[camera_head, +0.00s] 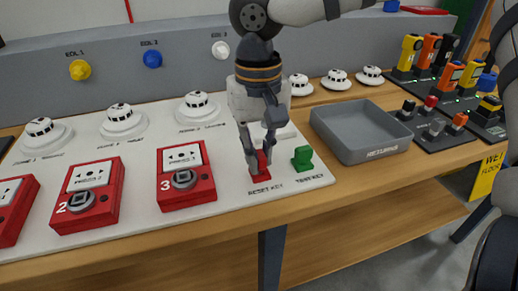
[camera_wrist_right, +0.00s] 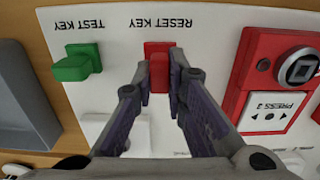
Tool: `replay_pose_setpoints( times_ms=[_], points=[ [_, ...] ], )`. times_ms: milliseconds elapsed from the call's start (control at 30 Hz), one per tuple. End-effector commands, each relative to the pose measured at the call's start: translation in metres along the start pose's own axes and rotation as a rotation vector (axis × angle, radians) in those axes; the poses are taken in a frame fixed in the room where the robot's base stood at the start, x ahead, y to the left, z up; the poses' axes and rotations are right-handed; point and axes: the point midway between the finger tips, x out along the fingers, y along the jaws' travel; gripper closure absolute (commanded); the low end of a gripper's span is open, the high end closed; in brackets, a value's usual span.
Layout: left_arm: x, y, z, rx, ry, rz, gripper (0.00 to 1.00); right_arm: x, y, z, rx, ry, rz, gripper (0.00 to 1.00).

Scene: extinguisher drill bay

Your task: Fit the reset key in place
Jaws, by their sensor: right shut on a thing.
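The red reset key (camera_head: 260,163) stands upright at its red base (camera_head: 259,190), by the RESET KEY label on the white board. My right gripper (camera_head: 258,150) reaches down from above and is shut on it. In the right wrist view the reset key (camera_wrist_right: 158,72) shows between the fingertips (camera_wrist_right: 160,88), against the red base (camera_wrist_right: 158,47). The fingers partly hide the key. I cannot tell whether the key touches the base. My left gripper is not in view.
The green test key (camera_head: 302,158) stands close on the right. Red call point 3 (camera_head: 186,175) and call point 2 (camera_head: 88,195) are to the left. Several white detectors (camera_head: 198,107) stand behind. A grey returns tray (camera_head: 362,133) is at right.

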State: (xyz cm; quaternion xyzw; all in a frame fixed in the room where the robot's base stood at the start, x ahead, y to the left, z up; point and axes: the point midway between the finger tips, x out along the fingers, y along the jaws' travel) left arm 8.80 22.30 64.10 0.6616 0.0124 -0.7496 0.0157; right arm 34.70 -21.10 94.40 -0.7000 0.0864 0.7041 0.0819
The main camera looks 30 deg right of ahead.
Motion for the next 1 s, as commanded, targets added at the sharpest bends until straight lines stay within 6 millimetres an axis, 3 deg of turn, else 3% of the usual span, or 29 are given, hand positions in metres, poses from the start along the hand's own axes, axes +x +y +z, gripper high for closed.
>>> replay_pose_setpoints(
  times_ms=[733, 767, 833, 1000],
  points=[
    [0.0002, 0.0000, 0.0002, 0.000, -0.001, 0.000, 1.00, 0.0086, -0.0002, -0.0001, 0.000, 0.001, -0.001, 1.00],
    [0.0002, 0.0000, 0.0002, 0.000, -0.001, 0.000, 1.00, 0.0085, -0.0002, -0.0001, 0.000, 0.001, -0.001, 0.81],
    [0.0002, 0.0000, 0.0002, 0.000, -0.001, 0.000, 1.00, 0.0085, -0.0002, -0.0001, 0.000, 0.001, -0.001, 0.65],
    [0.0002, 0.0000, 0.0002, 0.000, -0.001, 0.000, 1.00, 0.0085, -0.0002, -0.0002, 0.000, 0.001, -0.001, 0.64]
  ],
)
